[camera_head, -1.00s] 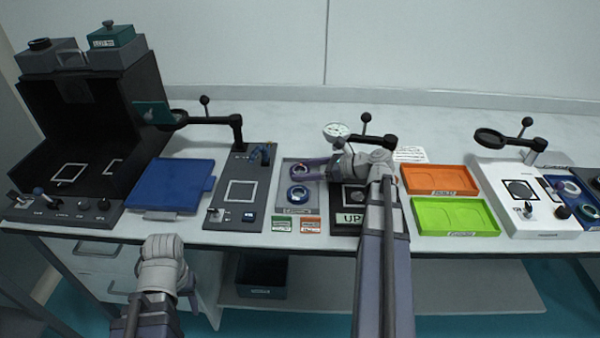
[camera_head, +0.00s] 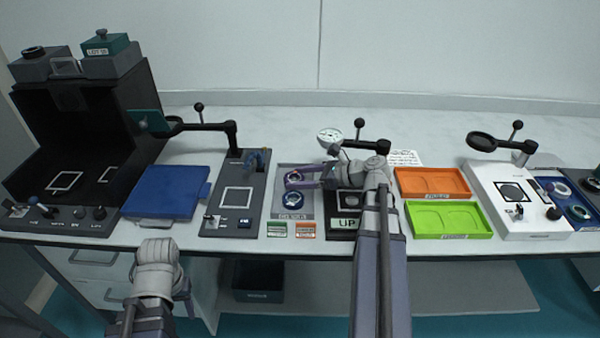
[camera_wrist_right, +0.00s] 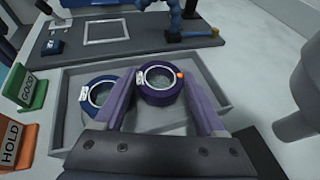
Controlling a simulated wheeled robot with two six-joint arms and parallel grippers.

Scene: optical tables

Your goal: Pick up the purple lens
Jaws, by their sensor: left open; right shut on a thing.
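The purple lens (camera_wrist_right: 160,83), a dark ring with clear glass and an orange dot, is at the grey tray (camera_wrist_right: 215,88); in the head view the lens (camera_head: 293,178) is at the tray's far end. My right gripper (camera_head: 297,178) reaches in from the right, shut on the lens, with a purple finger on each side of it in the wrist view (camera_wrist_right: 162,95). I cannot tell whether the lens touches the tray floor. A blue lens (camera_wrist_right: 100,93) lies beside it, in the head view (camera_head: 291,199) nearer the front. My left gripper (camera_head: 183,289) hangs before the table, open, mostly hidden.
Left of the tray stands a dark panel with a magnifier arm (camera_head: 210,127); a black station (camera_head: 345,224) with another magnifier is on the right. GOOD (camera_wrist_right: 33,90) and HOLD (camera_wrist_right: 13,143) cards stand at the front. Orange (camera_head: 432,182) and green (camera_head: 448,219) trays lie further right.

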